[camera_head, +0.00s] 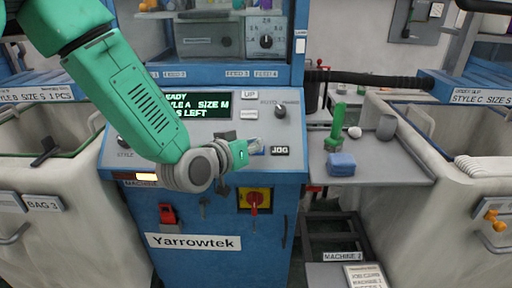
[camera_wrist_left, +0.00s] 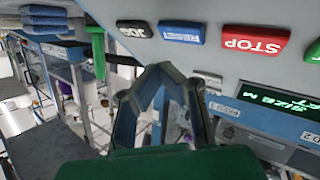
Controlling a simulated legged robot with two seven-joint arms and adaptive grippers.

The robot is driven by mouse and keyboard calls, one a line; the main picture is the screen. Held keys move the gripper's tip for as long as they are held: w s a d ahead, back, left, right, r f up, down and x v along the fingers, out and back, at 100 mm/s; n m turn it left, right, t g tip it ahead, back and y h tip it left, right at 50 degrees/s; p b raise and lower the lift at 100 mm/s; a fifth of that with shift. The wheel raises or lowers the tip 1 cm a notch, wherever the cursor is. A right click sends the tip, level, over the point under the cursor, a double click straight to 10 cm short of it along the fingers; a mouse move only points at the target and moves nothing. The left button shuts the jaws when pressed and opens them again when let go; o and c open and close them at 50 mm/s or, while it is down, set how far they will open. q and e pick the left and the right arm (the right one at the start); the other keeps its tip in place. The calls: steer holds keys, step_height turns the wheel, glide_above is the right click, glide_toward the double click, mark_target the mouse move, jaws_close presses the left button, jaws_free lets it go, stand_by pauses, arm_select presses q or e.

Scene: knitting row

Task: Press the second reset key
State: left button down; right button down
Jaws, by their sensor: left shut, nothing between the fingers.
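The blue reset key (camera_wrist_left: 181,32) sits on the machine's control panel in the left wrist view, between the dark JOG key (camera_wrist_left: 135,29) and the red STOP key (camera_wrist_left: 255,39). My left gripper (camera_wrist_left: 160,70) is shut and empty, its fingertips near the reset key; I cannot tell whether they touch it. In the head view my green left arm crosses the panel (camera_head: 210,130), and the left gripper (camera_head: 250,148) is beside the JOG key (camera_head: 280,150), hiding most of the reset key. My right gripper is not in view.
A red-and-yellow switch (camera_head: 254,200) is below the panel. A knob (camera_head: 280,112) and a display (camera_head: 200,105) are above. Bins (camera_head: 35,160) stand on both sides.

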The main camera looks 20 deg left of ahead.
arm_select(q)
steer(key=s+r+p, duration=0.1)
steer(key=s+r, duration=0.1)
steer(key=shift+d+r+p, duration=0.3)
steer(key=shift+r+p, duration=0.05)
steer(key=shift+r, duration=0.05)
stand_by(0.3)
steer(key=s+a+f+g+y, duration=0.1)
steer(key=s+a+f+g, duration=0.15)
steer(key=s+f, duration=0.65)
steer(key=s+a+f+g+y, duration=0.15)
steer(key=s+f+g, duration=0.3)
steer(key=f, duration=0.85)
steer(key=s+a+f+g, duration=0.2)
steer(key=s+f, duration=0.1)
steer(key=s, duration=0.4)
steer(key=s+a+f+g+y, duration=0.1)
steer(key=s+a+f+g, duration=0.1)
steer(key=s, duration=0.5)
steer(key=s+a+f+g+y, duration=0.1)
steer(key=s+a+f+g, duration=0.1)
steer(key=s+f, duration=0.3)
steer(key=s+a, duration=0.1)
steer(key=s, duration=0.1)
steer(key=shift+s+a+f+g, duration=0.2)
steer(key=shift+s+a+g, duration=0.1)
steer(key=shift+s+a, duration=0.1)
